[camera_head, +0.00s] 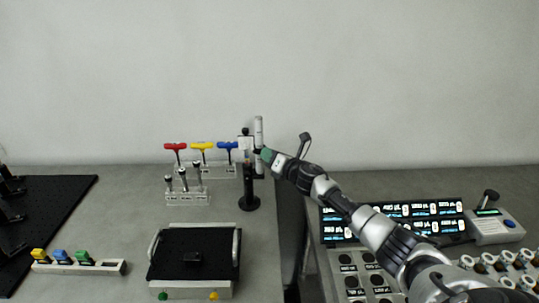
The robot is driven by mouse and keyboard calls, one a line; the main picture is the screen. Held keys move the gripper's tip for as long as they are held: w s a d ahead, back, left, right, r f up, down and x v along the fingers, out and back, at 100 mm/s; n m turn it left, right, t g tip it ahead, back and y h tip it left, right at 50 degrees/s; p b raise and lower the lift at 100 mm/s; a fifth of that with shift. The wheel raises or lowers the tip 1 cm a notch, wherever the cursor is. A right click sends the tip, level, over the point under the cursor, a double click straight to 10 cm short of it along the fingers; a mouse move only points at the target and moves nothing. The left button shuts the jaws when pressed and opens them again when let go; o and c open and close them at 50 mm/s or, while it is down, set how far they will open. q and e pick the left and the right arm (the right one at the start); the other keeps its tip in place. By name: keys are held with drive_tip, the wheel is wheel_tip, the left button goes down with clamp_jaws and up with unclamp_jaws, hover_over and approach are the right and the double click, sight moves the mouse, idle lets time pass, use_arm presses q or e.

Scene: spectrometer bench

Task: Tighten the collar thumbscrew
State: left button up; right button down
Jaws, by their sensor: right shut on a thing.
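A black post stand (249,187) stands upright on the bench on a round black base, with a pale upright cylinder (259,130) beside its top. My right gripper (262,154) reaches in from the right and is at the upper part of the post, at about collar height. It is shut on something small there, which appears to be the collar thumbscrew. My left gripper is not in view.
T-handled drivers in red (175,146), yellow (202,146) and blue (228,145) stand in a rack left of the post. A black-topped tray (193,254) with side handles lies in front. A lit control panel (436,210) is at right. Bench around the post base is clear.

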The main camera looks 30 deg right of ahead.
drive_tip(key=shift+m+p, duration=2.45)
drive_tip(key=shift+m, duration=7.35)
drive_tip(key=c, duration=1.1)
unclamp_jaws()
